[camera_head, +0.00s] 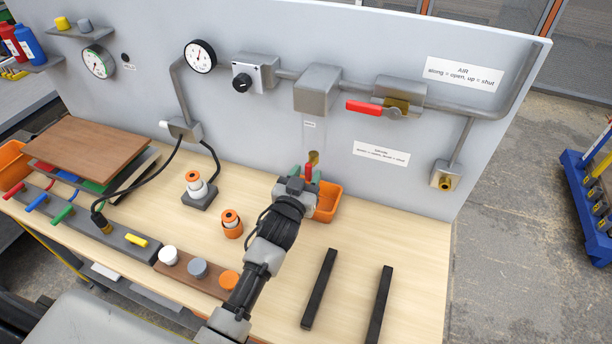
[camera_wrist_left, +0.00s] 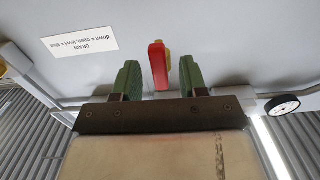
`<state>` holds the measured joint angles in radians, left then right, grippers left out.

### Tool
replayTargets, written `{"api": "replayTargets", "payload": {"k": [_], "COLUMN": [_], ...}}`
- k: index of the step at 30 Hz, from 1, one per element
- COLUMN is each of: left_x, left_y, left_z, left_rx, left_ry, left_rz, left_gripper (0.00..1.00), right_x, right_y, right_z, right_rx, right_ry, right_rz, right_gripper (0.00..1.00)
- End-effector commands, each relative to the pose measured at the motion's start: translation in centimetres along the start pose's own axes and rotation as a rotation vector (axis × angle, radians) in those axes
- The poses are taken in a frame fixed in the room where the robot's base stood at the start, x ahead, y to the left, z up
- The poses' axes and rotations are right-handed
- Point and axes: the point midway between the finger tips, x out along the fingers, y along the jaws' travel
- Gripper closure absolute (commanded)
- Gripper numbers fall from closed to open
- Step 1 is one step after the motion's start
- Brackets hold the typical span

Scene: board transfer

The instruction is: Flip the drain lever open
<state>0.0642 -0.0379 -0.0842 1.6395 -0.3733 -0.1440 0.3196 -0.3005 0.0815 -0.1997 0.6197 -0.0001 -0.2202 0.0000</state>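The drain lever (camera_head: 308,171) has a red handle on a brass valve (camera_head: 313,157) under the clear bowl on the grey panel. In the left wrist view the drain lever (camera_wrist_left: 157,65) shows nearly end-on, seeming to stick out toward the camera. My left gripper (camera_head: 306,176) is at the lever, its green fingers apart. In the left wrist view the fingers of my left gripper (camera_wrist_left: 159,80) stand on either side of the lever, with gaps visible on both sides. The drain label (camera_head: 382,153) reads down = open, level = shut. My right gripper is not in view.
An orange bin (camera_head: 327,203) stands on the bench just below the lever. A red-handled air valve (camera_head: 366,107) is on the pipe at upper right. Two black bars (camera_head: 319,288) lie at right. An orange-and-white part (camera_head: 231,222) stands left of my arm.

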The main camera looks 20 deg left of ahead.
Motion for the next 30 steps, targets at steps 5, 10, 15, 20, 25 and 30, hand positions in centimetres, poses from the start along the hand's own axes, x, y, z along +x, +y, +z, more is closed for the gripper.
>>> {"api": "replayTargets", "payload": {"k": [5, 10, 15, 20, 25, 30], "left_x": [0.0, -0.9, -3.8, -7.0, -9.6, -10.7], "left_y": [0.0, 0.0, 0.0, 0.0, 0.0, 0.0], "left_z": [0.0, 0.2, 0.4, 0.4, 0.2, 0.1], "left_rx": [-0.002, -0.002, -0.002, -0.002, -0.002, -0.002], "left_ry": [0.000, -0.001, -0.001, -0.002, -0.001, -0.001], "left_rz": [0.000, 0.000, 0.000, 0.000, 0.001, 0.000], "left_gripper": [0.57, 0.57, 0.57, 0.57, 0.57, 0.57], "right_x": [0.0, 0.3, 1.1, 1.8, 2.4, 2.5], "right_y": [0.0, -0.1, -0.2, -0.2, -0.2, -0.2], "right_z": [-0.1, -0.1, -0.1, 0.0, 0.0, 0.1], "right_rx": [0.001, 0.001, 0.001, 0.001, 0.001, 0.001], "right_ry": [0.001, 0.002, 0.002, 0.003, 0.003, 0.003], "right_rz": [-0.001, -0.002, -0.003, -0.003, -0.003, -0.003], "right_gripper": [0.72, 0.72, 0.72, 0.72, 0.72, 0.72]}}
